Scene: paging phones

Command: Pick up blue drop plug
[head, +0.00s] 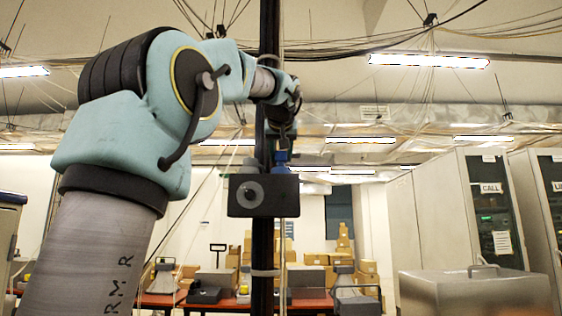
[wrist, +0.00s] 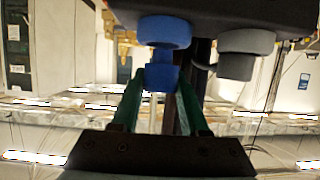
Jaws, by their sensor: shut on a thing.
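The blue drop plug (wrist: 163,38) has a wide round end and a narrower neck. In the wrist view it is between the green fingers of my gripper (wrist: 161,82), which are shut on its narrower part. Its wide end is up against a dark box (wrist: 215,14); I cannot tell whether it is still seated there. In the head view the blue plug (head: 281,158) shows small on top of the dark box (head: 240,205), with my gripper (head: 281,146) above it, partly hidden by the dark post.
A similar grey plug (wrist: 242,42) sits beside the blue one on the box. A dark vertical post (head: 267,60) runs close to my arm. Grey cabinets (head: 440,210) and a metal case (head: 475,290) stand at right. A red table (head: 215,302) with boxes is behind.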

